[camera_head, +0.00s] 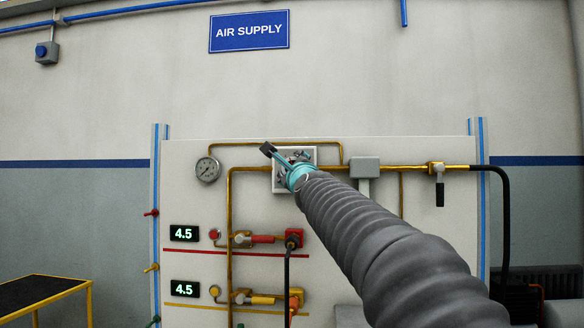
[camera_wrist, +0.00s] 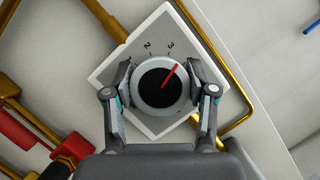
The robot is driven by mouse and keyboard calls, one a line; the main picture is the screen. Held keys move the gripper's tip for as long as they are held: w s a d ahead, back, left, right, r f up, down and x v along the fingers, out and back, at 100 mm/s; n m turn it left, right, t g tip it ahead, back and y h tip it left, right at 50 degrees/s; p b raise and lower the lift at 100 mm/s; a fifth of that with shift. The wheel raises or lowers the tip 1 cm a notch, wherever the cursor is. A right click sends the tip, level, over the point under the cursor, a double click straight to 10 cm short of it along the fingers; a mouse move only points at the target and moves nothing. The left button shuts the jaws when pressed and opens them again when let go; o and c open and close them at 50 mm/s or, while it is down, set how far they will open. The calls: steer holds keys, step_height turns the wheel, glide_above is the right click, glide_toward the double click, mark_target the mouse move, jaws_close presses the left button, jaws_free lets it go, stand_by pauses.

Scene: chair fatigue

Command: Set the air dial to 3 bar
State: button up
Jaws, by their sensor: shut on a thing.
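In the wrist view the plate looks turned, with the numbers 2 and 3 above the knob. The red pointer (camera_wrist: 170,76) points up and right, a little to the right of the mark at 3. My gripper (camera_wrist: 160,86) has a finger on each side of the knob and is shut on it. In the head view my gripper (camera_head: 297,168) covers most of the dial, and the plate (camera_head: 280,183) shows around it.
A round gauge (camera_head: 207,169) is left of the dial on the panel. Brass pipes (camera_head: 230,210) run around the plate. Two displays (camera_head: 184,233) reading 4.5 sit lower left, near red and yellow valves. A black-handled valve (camera_head: 438,185) is at right.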

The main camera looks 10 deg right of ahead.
steer(key=shift+f+n+g+y+p, duration=0.1)
steer(key=shift+n+g+y+p, duration=0.3)
steer(key=shift+n, duration=0.55)
steer(key=shift+n+g+y+p, duration=0.15)
steer(key=shift+n+p, duration=0.3)
steer(key=shift+n, duration=0.5)
steer(key=o, duration=1.2)
steer(key=shift+c, duration=0.2)
steer(key=s+f, duration=0.1)
steer(key=s, duration=1)
steer(key=shift+s+d+f, duration=0.3)
steer(key=shift+s+f, duration=0.05)
steer(key=shift+s, duration=0.05)
